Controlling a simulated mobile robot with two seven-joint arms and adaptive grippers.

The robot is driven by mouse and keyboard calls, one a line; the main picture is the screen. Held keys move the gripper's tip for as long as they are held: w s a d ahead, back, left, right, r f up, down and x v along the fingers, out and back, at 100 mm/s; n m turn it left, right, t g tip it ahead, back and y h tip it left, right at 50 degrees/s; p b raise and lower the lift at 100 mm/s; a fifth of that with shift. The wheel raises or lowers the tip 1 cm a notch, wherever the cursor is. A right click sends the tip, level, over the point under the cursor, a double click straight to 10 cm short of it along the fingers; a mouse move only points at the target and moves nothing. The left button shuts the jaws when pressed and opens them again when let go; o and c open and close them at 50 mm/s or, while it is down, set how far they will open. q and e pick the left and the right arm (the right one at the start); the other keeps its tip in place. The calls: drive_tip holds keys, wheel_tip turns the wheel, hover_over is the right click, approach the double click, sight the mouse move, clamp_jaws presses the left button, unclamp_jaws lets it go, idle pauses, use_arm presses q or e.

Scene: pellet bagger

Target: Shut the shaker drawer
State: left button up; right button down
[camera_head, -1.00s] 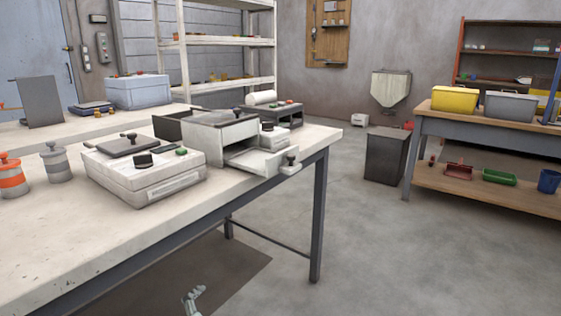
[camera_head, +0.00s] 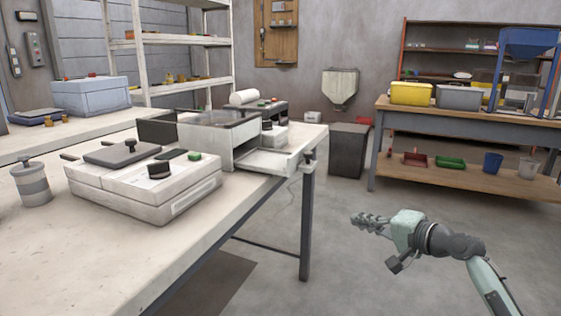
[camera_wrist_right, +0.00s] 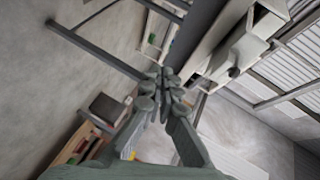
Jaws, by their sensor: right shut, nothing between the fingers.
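The shaker (camera_head: 217,138) is a grey-white box near the right end of the long workbench. Its drawer (camera_head: 268,161) is a shallow pale tray, pulled out to the right and standing open. A dark knob (camera_head: 307,157) is at the drawer's outer end, close to the bench's edge. My right gripper (camera_head: 354,220) is shut and empty, over the floor to the right of the bench, apart from the drawer and in front of it. It also shows in the right wrist view (camera_wrist_right: 164,78), fingers together. My left gripper is not in view.
A white machine with a black knob (camera_head: 145,180) stands on the bench, left of the shaker. A grey canister (camera_head: 32,182) is at far left. The bench leg (camera_head: 306,225) stands below the drawer. A dark bin (camera_head: 348,150) is behind. Open floor lies to the right.

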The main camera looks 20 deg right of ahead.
wheel_tip(320, 180, up, 12)
drive_tip(key=d+m+t, duration=0.2)
drive_tip(key=m+t, duration=0.1)
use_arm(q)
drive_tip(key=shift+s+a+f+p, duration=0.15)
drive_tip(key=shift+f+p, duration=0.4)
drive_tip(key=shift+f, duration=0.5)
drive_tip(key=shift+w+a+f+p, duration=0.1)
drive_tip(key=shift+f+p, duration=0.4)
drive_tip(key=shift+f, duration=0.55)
use_arm(e)
drive_tip(key=w+a, duration=0.5)
drive_tip(key=w, duration=0.7)
drive_tip(key=shift+w+y, duration=0.25)
drive_tip(key=shift+y, duration=0.15)
drive_tip(key=shift+a, duration=0.1)
drive_tip(key=shift+w, duration=0.1)
